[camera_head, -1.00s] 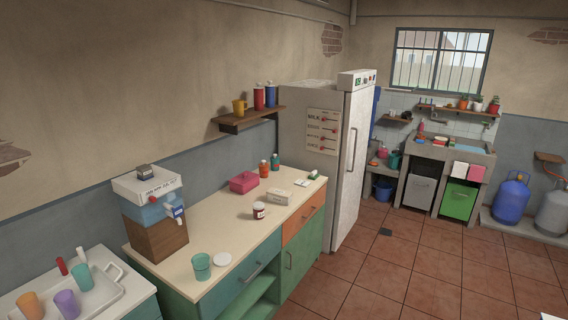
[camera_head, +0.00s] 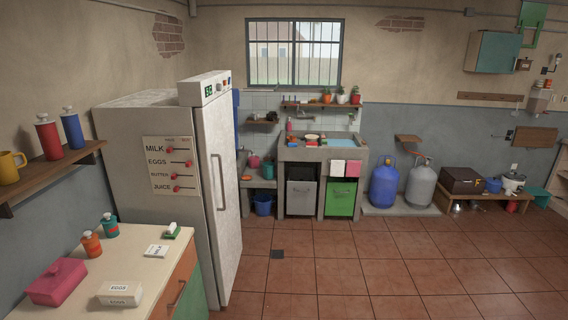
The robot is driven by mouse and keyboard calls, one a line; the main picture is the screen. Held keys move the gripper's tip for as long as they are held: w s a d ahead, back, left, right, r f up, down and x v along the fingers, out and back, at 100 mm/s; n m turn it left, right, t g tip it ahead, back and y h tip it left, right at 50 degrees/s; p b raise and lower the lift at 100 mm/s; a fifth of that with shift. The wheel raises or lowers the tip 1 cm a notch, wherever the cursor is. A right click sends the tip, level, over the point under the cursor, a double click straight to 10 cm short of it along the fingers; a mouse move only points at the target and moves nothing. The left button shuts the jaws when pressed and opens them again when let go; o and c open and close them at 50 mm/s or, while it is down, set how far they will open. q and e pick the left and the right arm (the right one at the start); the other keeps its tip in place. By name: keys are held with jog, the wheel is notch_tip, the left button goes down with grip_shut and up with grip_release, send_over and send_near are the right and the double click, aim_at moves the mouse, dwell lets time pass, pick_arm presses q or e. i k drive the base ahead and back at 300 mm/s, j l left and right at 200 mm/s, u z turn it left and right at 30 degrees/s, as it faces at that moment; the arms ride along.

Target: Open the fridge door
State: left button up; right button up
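The fridge (camera_head: 164,199) stands left of centre in the head view, a tall pale cabinet beyond the end of the counter. Its door (camera_head: 221,180) faces right and looks shut. A long vertical handle (camera_head: 220,183) runs down the door. A control box (camera_head: 204,88) with a small display sits on top, and a list panel (camera_head: 171,165) is on the side facing me. Neither of my grippers shows in the head view.
A counter (camera_head: 150,273) with a pink box, bottles and an egg carton fills the lower left. A wall shelf (camera_head: 50,176) juts out above it. Open tiled floor (camera_head: 350,270) lies right of the fridge. A sink unit (camera_head: 322,152) and gas cylinders (camera_head: 384,184) stand at the back.

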aim_at(214, 122)
jog(key=i+z, duration=0.15)
jog(key=i, duration=1.9)
